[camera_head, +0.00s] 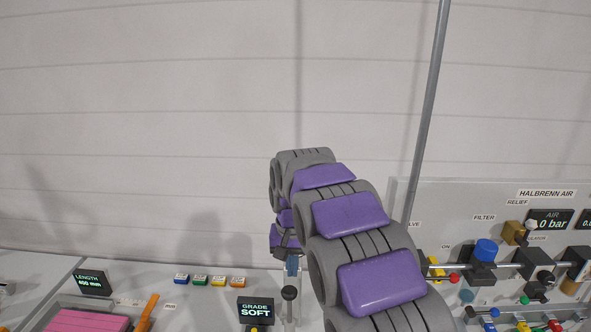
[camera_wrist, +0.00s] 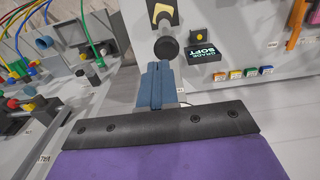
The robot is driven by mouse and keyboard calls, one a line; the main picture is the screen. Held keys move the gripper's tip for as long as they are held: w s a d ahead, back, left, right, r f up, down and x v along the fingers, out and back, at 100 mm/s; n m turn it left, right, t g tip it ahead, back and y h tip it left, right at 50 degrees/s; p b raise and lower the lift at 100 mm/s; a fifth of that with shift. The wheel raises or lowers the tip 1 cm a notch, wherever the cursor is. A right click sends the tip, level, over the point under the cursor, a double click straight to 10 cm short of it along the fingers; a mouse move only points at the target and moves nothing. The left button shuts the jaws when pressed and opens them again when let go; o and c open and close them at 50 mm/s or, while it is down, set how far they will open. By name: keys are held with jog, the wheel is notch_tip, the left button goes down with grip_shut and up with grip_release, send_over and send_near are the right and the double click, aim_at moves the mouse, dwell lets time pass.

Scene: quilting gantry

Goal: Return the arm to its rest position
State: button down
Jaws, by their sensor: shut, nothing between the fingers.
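My arm, grey with purple pads, reaches forward from the lower right in the camera_head view and bends down at its far end. My gripper (camera_head: 292,267) hangs there with its blue fingers pointing down. It also shows in the camera_wrist view (camera_wrist: 158,70), its two blue fingers together with nothing between them. A black ball-topped lever (camera_head: 289,293) stands just below the fingertips in the camera_head view. In the camera_wrist view the black knob (camera_wrist: 166,47) lies just past the fingertips. Whether fingers and knob touch cannot be told.
A display reading GRADE SOFT (camera_head: 255,309) and several small coloured buttons (camera_head: 210,281) lie left of the gripper. A LENGTH display (camera_head: 92,282) and pink block (camera_head: 88,321) are farther left. The air panel (camera_head: 480,205) with valves and a grey pole (camera_head: 425,110) stand right.

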jog(key=s+d+f+b, duration=0.4)
jog(key=s+d+b, duration=0.15)
jog(key=s, duration=0.35)
jog(key=s+d+f+b, duration=0.35)
jog(key=s+d, duration=0.25)
jog(key=s, duration=0.3)
jog(key=s+d+f+b, duration=0.2)
jog(key=s+f+b, duration=0.2)
jog(key=s, duration=0.6)
jog(key=s+d+f+g+b, duration=0.1)
jog(key=s+f+b, duration=0.3)
jog(key=s+f, duration=0.4)
jog(key=s+d, duration=0.1)
jog(key=s, duration=0.2)
jog(key=shift+f+g, duration=0.3)
jog(key=shift+f, duration=0.05)
